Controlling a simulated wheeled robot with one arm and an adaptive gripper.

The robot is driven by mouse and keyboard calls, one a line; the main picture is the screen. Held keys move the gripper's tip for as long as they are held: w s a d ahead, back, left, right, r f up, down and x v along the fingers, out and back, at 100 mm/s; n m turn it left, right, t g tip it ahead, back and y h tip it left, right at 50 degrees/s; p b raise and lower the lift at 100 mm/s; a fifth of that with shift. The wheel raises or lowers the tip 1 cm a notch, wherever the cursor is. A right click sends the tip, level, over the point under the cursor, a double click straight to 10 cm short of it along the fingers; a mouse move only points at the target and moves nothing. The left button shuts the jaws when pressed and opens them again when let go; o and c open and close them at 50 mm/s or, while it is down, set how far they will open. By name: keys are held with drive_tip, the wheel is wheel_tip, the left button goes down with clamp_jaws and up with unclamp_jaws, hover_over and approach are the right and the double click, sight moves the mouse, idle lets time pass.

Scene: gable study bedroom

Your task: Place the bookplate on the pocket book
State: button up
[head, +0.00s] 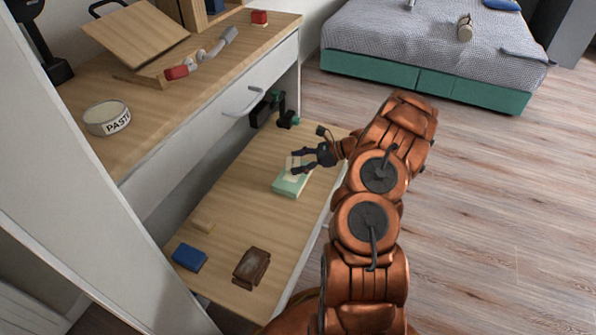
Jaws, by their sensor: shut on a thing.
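A mint-green block, which looks like the pocket book (289,187), lies flat on the lower wooden shelf. My gripper (298,164) is right above it, reaching in from the right. The fingers are shut on a small pale piece, probably the bookplate (291,162), over the far part of the book's top. The dark fingers hide part of both. I cannot tell whether the pale piece touches the book or hangs just above it.
The desk above, with a paste tin (107,118) and a drawer handle (243,104), overhangs the shelf's left side.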

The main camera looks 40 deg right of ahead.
drive_tip(key=shift+f+b, duration=0.8)
drive_tip(key=shift+f, duration=0.95)
drive_tip(key=shift+f, duration=0.2)
drive_tip(key=o, duration=1.1)
